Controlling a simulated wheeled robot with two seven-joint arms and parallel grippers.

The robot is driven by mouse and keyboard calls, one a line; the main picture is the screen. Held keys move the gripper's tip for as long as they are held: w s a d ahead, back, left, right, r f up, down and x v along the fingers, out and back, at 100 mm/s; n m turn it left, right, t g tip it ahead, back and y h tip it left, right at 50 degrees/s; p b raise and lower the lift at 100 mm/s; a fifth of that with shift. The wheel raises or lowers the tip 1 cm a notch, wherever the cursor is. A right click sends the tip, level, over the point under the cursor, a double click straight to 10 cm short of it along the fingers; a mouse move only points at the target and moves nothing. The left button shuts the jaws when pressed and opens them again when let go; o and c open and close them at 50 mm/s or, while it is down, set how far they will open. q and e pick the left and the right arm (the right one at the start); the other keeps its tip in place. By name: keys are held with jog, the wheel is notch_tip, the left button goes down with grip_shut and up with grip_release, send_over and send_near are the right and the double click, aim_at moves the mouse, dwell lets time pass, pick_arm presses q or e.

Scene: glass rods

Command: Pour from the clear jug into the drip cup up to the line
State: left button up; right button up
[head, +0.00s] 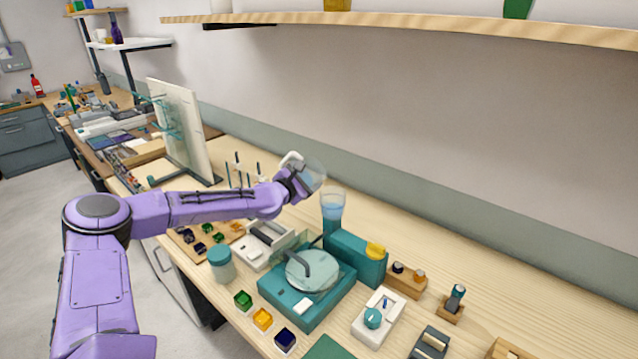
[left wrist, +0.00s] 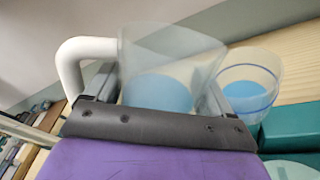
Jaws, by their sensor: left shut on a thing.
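The clear jug (head: 316,174) has a white handle and is held above and left of the drip cup. In the left wrist view the jug (left wrist: 172,62) shows pale blue liquid inside, and it looks tilted toward the cup. My left gripper (head: 300,178) is shut on the jug. The drip cup (head: 333,203) is clear, stands upright behind the teal machine and holds blue liquid. No stream is visible. My right gripper is out of view.
A teal machine with a round glass plate (head: 312,270) stands in front of the cup. A teal-lidded jar (head: 221,264) and several small colour trays are nearer. A white board (head: 180,128) stands at the left. Counter right of the cup, along the wall, is clear.

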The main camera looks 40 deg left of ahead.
pick_arm(q)
jog(key=shift+d+r, duration=0.1)
jog(key=shift+r, duration=0.1)
jog(key=shift+s, duration=0.1)
jog(key=shift+m+p, duration=0.3)
jog(key=shift+p, duration=0.05)
dwell(0.5)
jog(key=shift+r, duration=0.1)
jog(key=shift+r, duration=0.1)
jog(key=shift+p, duration=0.3)
dwell(0.6)
jog(key=shift+r+m, duration=0.15)
jog(key=shift+m, duration=0.25)
jog(key=shift+y, duration=0.3)
